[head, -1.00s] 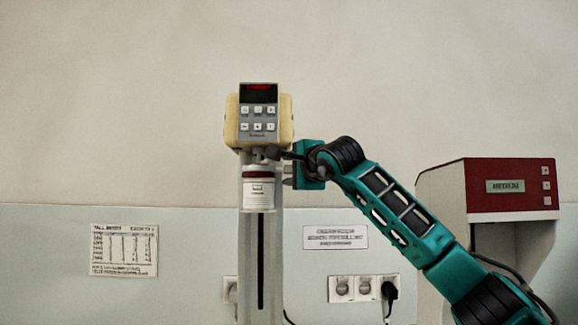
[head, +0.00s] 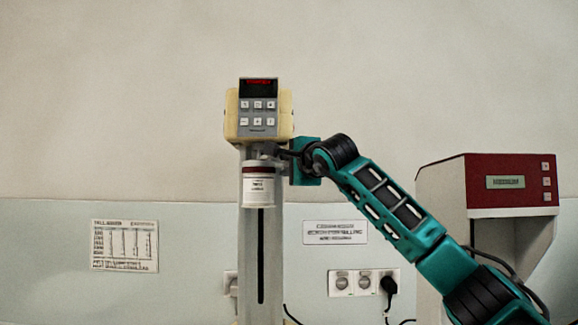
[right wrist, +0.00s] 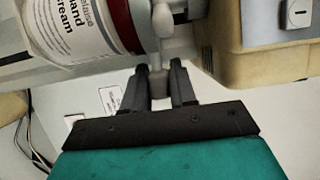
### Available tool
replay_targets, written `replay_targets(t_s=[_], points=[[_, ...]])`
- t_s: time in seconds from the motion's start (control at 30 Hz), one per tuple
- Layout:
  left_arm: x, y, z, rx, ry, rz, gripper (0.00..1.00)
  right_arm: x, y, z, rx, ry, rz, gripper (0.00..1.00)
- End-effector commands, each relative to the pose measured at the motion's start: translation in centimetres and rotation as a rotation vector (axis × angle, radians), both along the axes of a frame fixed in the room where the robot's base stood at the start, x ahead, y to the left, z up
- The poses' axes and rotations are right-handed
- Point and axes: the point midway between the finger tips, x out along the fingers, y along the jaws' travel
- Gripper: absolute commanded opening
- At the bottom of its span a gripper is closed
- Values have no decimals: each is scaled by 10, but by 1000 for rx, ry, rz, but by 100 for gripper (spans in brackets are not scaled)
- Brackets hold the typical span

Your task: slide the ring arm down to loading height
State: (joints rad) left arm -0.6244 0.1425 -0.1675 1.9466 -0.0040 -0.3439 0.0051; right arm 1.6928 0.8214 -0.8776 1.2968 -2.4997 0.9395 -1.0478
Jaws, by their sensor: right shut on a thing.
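The cream mill has a cream-coloured head (head: 258,117) with a keypad and red display on top of a grey upright column (head: 260,275) with a dark vertical slot. A white jar with a dark red band (head: 258,188) sits in front of the column, just under the head. My right gripper (right wrist: 160,82) is shut on this grip, between the jar and the mill head. My left gripper is not in view.
A red-topped machine (head: 510,185) stands at the right, behind my right arm. Wall sockets (head: 363,283) with a black plug and cable are low behind. The space left of the column is clear, with a printed chart (head: 124,245) on the wall.

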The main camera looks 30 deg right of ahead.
Motion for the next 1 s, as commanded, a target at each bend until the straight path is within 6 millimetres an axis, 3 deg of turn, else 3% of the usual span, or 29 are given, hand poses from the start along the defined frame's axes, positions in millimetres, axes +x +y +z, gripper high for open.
replay_targets(t_s=[0.37, 0.6, 0.87, 0.9, 1.0], points=[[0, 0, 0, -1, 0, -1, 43, 0, 0, -1, 0, -1, 0, 0], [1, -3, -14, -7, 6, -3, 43, 0, 0, -27, 0, 1, -1, 0], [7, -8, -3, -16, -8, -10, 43, 0, 0, -26, 1, 1, -1, 0], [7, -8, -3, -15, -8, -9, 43, 0, 0, -26, 1, 1, -1, 27], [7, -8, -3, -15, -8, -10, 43, 0, 0, -26, 1, 1, -1, 36]])
